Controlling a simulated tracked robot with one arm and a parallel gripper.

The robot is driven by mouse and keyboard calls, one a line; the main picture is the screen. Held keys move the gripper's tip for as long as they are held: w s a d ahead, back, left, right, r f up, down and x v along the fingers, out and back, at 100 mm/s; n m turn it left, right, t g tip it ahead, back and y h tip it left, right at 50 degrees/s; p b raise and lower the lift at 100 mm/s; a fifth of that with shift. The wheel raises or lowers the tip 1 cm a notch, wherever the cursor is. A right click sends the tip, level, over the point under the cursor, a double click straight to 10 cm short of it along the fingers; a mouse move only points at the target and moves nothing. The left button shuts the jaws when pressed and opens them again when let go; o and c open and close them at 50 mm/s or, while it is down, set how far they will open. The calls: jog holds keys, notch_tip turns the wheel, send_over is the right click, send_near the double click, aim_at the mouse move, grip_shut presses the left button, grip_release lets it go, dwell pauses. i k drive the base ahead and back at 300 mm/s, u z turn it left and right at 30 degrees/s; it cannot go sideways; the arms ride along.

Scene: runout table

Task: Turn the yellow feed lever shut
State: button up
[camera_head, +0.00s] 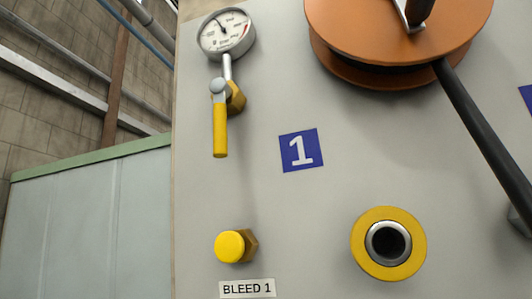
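The yellow lever (220,130) hangs straight down from a grey round pivot on a brass valve body (236,98), at the upper left of the pale panel. A pressure gauge (226,33) with a white dial sits above the valve on a short silver stem. Its needle points up and to the left. No label by the lever is readable that names it as the feed lever. My gripper is not in view.
A yellow-capped brass fitting (230,246) sits below the lever, above a BLEED 1 label (247,288). A yellow-ringed port (388,243) is at lower right. A blue "1" plate (301,150) is mid-panel. An orange reel (395,35) with a black hose (483,135) is at upper right.

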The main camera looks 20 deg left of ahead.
aim_at(221, 89)
jog(key=z, duration=0.05)
jog(key=k, duration=1.3)
jog(key=u, duration=0.4)
jog(key=i, duration=1.05)
jog(key=z, duration=0.05)
